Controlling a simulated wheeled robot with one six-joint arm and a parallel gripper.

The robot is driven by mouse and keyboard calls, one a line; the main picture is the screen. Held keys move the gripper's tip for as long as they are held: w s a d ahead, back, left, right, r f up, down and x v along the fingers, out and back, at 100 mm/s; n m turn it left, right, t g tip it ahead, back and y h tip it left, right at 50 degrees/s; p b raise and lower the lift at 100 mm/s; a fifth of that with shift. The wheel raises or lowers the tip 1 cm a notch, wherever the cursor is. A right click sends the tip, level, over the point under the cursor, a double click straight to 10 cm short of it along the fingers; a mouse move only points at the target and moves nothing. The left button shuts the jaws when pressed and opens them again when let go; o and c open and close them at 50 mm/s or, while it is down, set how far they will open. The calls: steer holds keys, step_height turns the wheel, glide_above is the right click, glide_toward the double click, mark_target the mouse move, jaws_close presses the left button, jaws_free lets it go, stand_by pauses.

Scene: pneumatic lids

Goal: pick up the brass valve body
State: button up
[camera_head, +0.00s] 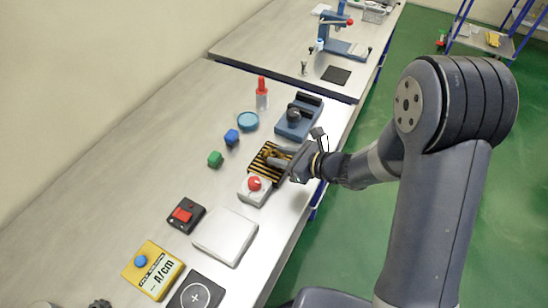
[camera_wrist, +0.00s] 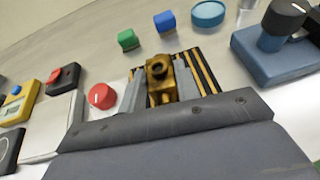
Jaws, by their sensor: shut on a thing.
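The brass valve body (camera_wrist: 159,72) stands between the two fingers of my gripper (camera_wrist: 160,93) in the wrist view, with its round open end facing up. My gripper is shut on it. Below it is a black-and-yellow striped pad (camera_wrist: 204,72). In the head view my gripper (camera_head: 283,163) reaches in from the right over the striped pad (camera_head: 258,161). There the valve body (camera_head: 271,154) is mostly hidden by the gripper. I cannot tell whether it still touches the pad.
A red-knobbed white box (camera_head: 255,189) sits close to the pad. A blue fixture with a dark knob (camera_head: 297,118) stands behind it. Green (camera_head: 215,159) and blue (camera_head: 231,137) blocks and a blue round dish (camera_head: 248,121) lie left. Bench space further left is clear.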

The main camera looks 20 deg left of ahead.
jaws_close()
